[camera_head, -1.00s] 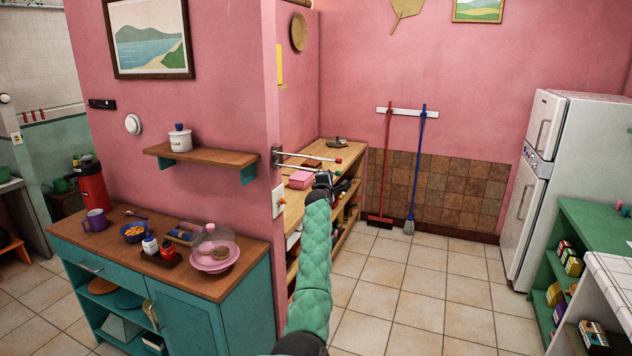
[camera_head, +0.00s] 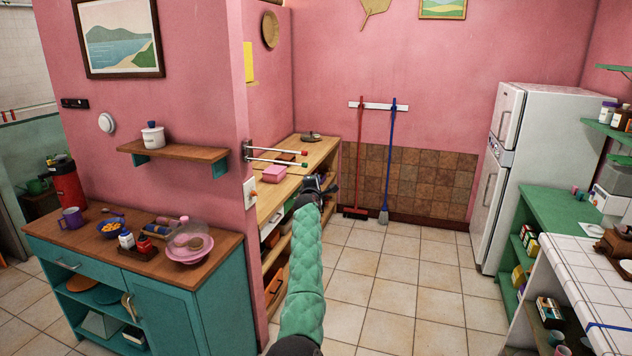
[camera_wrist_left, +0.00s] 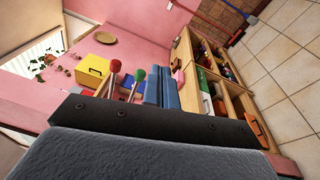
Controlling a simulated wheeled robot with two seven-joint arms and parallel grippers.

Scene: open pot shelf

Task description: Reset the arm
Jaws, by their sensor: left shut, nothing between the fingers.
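My left arm, in a green quilted sleeve, reaches up from the bottom middle of the head view. My left gripper (camera_head: 318,184) is in front of the open side of the wooden counter, right of the pink box (camera_head: 274,174). In the left wrist view its blue-grey fingers (camera_wrist_left: 162,84) are together with nothing between them. The wooden counter (camera_head: 316,153) with open shelves stands along the pink wall, and its shelves also show in the left wrist view (camera_wrist_left: 232,92). My right gripper is not in view.
Two wall rods with red and green tips (camera_head: 280,157) stick out over the counter near my arm. A teal cabinet (camera_head: 165,312) with dishes stands at left. A white fridge (camera_head: 500,185) and a tiled counter (camera_head: 588,277) are at right. The floor (camera_head: 400,285) between is clear.

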